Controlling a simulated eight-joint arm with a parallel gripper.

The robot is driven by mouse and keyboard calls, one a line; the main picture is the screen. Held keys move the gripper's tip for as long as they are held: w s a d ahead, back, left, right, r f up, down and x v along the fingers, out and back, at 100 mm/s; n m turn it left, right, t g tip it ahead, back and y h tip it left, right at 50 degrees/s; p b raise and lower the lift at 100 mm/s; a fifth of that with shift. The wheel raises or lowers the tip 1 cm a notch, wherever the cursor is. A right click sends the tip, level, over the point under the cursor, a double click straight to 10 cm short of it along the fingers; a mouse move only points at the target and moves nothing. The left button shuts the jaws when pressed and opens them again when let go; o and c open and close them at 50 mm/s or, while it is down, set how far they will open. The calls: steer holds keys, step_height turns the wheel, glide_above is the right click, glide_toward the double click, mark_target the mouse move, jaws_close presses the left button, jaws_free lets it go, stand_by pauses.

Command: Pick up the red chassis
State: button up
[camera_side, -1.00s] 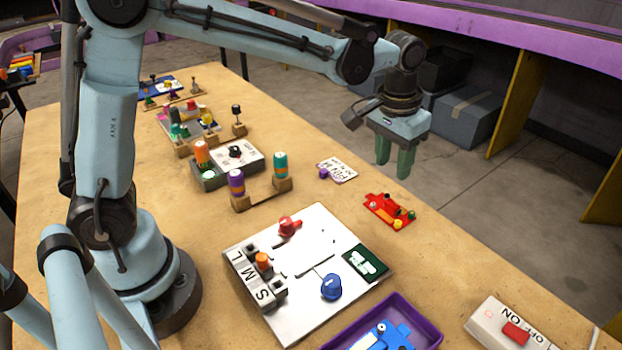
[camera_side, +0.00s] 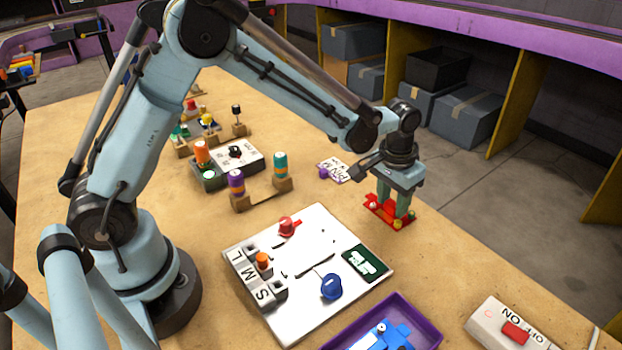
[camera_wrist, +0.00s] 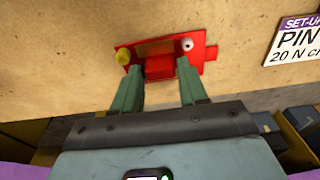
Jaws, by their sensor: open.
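The red chassis (camera_side: 376,206) lies flat on the wooden table near its right edge in the side view, partly hidden behind my fingers. In the wrist view the chassis (camera_wrist: 158,67) shows a raised red block in its middle, a yellow knob at one end and a white knob near the other. My gripper (camera_side: 396,213) points down at the chassis with its green fingers open. In the wrist view my gripper (camera_wrist: 158,88) has one finger on each side of the raised block. I cannot tell whether the fingers touch it.
A white board (camera_side: 300,312) with a blue knob and a red knob lies left of the chassis. A purple tray (camera_side: 430,335) holds a blue part. A switch box (camera_side: 488,317) stands at the lower right. A small sign card (camera_side: 338,170) lies behind the chassis.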

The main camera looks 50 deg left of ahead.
mark_target(394, 202)
steer(key=shift+f, duration=0.15)
steer(key=c, duration=0.7)
step_height(394, 202, up, 4)
steer(key=shift+r, duration=0.25)
steer(key=s+d+r, duration=0.2)
steer(key=d, duration=0.1)
steer(key=s+d+r, duration=0.2)
steer(key=s, duration=0.1)
steer(key=s+d+r, duration=0.2)
steer(key=d, duration=0.1)
steer(key=shift+s+d+r, duration=0.3)
steer(key=shift+s+d, duration=0.05)
steer(key=shift+s, duration=0.05)
steer(key=o, duration=0.4)
steer(key=c, duration=0.5)
